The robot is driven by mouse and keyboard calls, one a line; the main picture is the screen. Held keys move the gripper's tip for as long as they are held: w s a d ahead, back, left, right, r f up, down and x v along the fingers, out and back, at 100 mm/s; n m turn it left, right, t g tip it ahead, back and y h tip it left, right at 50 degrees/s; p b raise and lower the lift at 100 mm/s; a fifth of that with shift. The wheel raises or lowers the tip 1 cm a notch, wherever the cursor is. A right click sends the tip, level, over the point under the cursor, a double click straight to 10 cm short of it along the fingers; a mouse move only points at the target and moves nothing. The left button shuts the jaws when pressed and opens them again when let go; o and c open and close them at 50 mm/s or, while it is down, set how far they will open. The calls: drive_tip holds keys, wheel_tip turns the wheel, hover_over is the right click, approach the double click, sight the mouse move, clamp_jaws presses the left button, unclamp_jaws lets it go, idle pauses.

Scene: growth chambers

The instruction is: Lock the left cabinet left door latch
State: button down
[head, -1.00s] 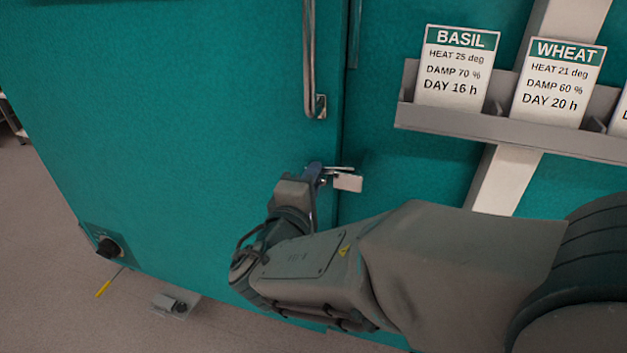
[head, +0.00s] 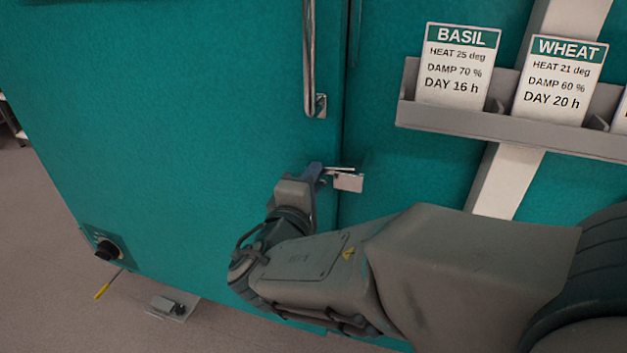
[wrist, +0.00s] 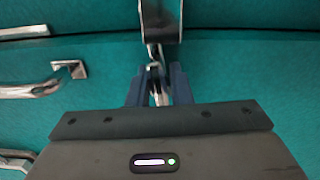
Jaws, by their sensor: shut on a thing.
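The teal cabinet door (head: 200,120) stands shut, with a narrow seam on its right edge. The door latch (head: 340,170) is a small metal lever, and a pale metal plate (head: 348,182) sits at its right, across the seam. My gripper (head: 318,172) is at the latch, just left of the plate. In the wrist view my gripper (wrist: 157,90) has its blue fingers closed around the latch lever (wrist: 155,73), and the metal plate (wrist: 160,20) is straight beyond the fingertips. The fingers partly hide the lever.
A vertical door handle (head: 309,60) is above the latch. A grey rack (head: 500,123) with the BASIL card (head: 458,66) and WHEAT card (head: 558,80) is at upper right. A black knob (head: 107,249) is low on the left.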

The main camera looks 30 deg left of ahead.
drive_tip(key=c, duration=1.3)
unclamp_jaws()
drive_tip(key=shift+s+a, duration=0.25)
drive_tip(key=shift+a, duration=0.05)
drive_tip(key=shift+w+d, duration=0.15)
drive_tip(key=p+v, duration=0.1)
drive_tip(key=v, duration=1.3)
